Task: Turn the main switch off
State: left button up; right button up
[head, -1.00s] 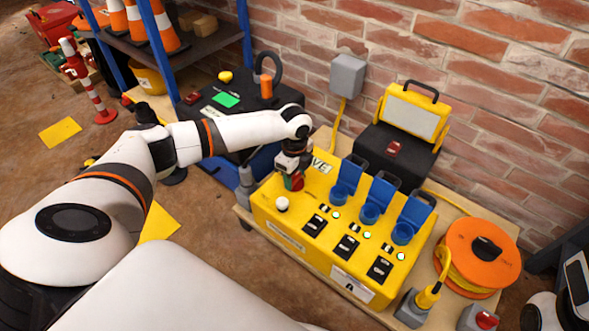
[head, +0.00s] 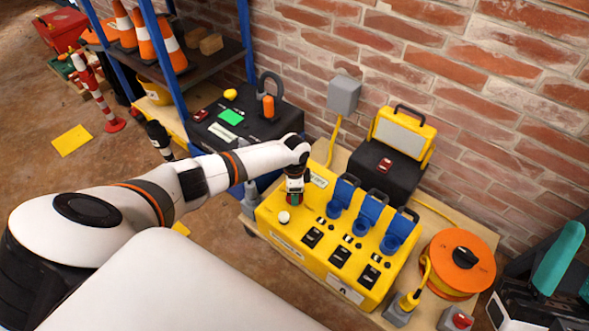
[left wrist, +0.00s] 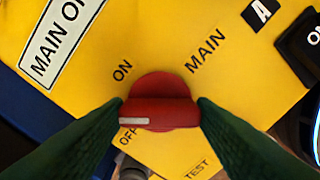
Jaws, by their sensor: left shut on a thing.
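The main switch is a red rotary knob (left wrist: 165,108) on the yellow power box (head: 325,255). In the left wrist view its white pointer mark faces left, between the ON label (left wrist: 122,71) and the OFF label (left wrist: 128,137), closer to OFF. My left gripper (left wrist: 160,115) is shut on the knob, one dark green finger at each end of its bar. In the head view my left gripper (head: 294,196) reaches down onto the box's back left corner and mostly hides the knob. My right gripper (head: 566,262) shows partly at the right edge, away from the box, with a teal finger.
A white button (head: 284,217), black rocker switches (head: 340,257) and open blue socket covers (head: 370,208) are close by on the box. An orange cable reel (head: 457,262) stands to the right, a work lamp (head: 403,135) behind. A brick wall (head: 480,90) closes the back.

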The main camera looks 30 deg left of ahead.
pick_arm(q)
jog(key=shift+s+r+n+p, duration=0.1)
jog(key=shift+r+n+p, duration=0.05)
jog(key=shift+n+p, duration=0.5)
jog(key=shift+d+n+p, duration=0.1)
jog(key=shift+n+p, duration=0.7)
jog(key=shift+n, duration=0.35)
pick_arm(e)
jog(key=w+f+g+h, duration=0.3)
jog(key=w+f+g, duration=0.4)
jog(key=f+g, duration=0.1)
pick_arm(q)
jog(key=n+p, duration=0.1)
jog(key=n, duration=0.1)
jog(key=shift+n+p, duration=0.3)
jog(key=n+p, duration=0.1)
jog(key=n, duration=0.1)
jog(key=shift+n, duration=1)
pick_arm(e)
jog(key=s+d+f+g+h, duration=0.1)
jog(key=s+f+g, duration=0.1)
jog(key=f+g, duration=0.2)
jog(key=s+d+f+g+h, duration=0.1)
jog(key=s+f+g, duration=0.1)
jog(key=f+g, duration=0.3)
jog(key=shift+s+d+f+m+h, duration=0.15)
jog(key=shift+d+f+m+h, duration=0.2)
jog(key=shift+f, duration=1.45)
pick_arm(q)
jog(key=o, duration=1)
